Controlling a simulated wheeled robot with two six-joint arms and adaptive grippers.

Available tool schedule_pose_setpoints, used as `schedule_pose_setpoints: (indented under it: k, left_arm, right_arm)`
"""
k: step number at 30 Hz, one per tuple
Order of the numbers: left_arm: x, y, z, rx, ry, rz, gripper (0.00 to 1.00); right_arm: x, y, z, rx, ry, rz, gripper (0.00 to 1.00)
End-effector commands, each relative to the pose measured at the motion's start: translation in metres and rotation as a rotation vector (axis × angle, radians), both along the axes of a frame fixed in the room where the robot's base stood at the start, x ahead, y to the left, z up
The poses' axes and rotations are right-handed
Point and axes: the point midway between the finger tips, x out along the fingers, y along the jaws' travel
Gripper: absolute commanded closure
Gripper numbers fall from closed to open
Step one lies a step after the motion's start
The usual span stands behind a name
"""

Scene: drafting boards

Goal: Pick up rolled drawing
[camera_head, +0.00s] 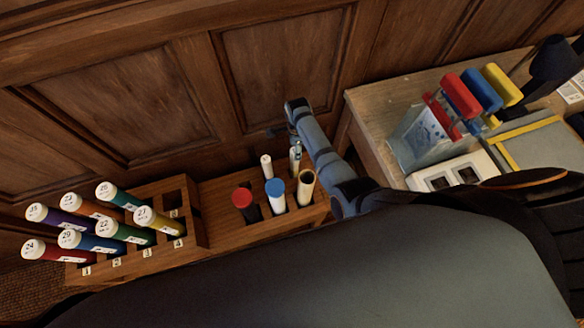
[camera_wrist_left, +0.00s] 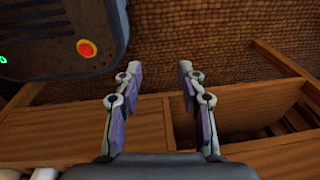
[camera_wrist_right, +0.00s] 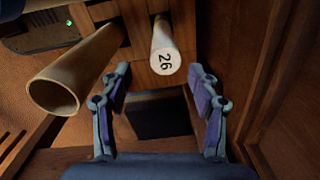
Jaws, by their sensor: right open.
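The rolled drawing, a white roll with "26" on its end (camera_wrist_right: 165,62), stands upright in a compartment of a wooden rack, just beyond my right fingertips in the right wrist view. It seems to be the slim white roll (camera_head: 267,164) in the head view. My right gripper (camera_wrist_right: 163,76) is open and empty, above a dark empty compartment (camera_wrist_right: 160,118) and apart from the roll. My left gripper (camera_wrist_left: 158,69) is open and empty above wooden rack compartments; the head view does not show it.
An open tan tube (camera_wrist_right: 62,90) stands beside the roll. Red-capped (camera_head: 242,198) and blue-capped (camera_head: 275,188) tubes share the rack (camera_head: 226,219). Several numbered tubes fill the left rack (camera_head: 197,222). A panelled wall (camera_head: 285,65) rises behind; a side table (camera_head: 375,105) is at right.

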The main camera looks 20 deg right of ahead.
Motion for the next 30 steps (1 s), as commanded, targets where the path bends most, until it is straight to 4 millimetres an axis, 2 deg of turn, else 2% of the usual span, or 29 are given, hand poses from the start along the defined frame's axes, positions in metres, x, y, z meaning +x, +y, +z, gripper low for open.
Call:
schedule_pose_setpoints:
  k: [8, 11, 18, 25, 30]
  left_arm:
    - [0.008, 0.001, -0.003, 0.001, -0.013, -0.001, 0.6]
    - [0.011, 0.001, -0.015, 0.001, -0.018, -0.001, 0.6]
    - [0.008, 0.001, -0.057, 0.001, -0.013, -0.001, 0.6]
    - [0.006, 0.001, -0.059, 0.001, -0.01, -0.001, 0.6]
    - [0.005, 0.001, -0.082, 0.001, -0.008, -0.001, 0.6]
  right_arm:
    - [0.005, 0.006, -0.003, 0.002, 0.011, -0.061, 0.39]
    - [0.005, 0.006, -0.014, 0.002, 0.011, -0.06, 0.39]
    - [0.005, 0.006, -0.053, 0.001, 0.01, -0.058, 0.39]
    - [0.005, 0.005, -0.054, 0.001, 0.01, -0.058, 0.39]
    - [0.005, 0.004, -0.075, 0.001, 0.01, -0.058, 0.39]
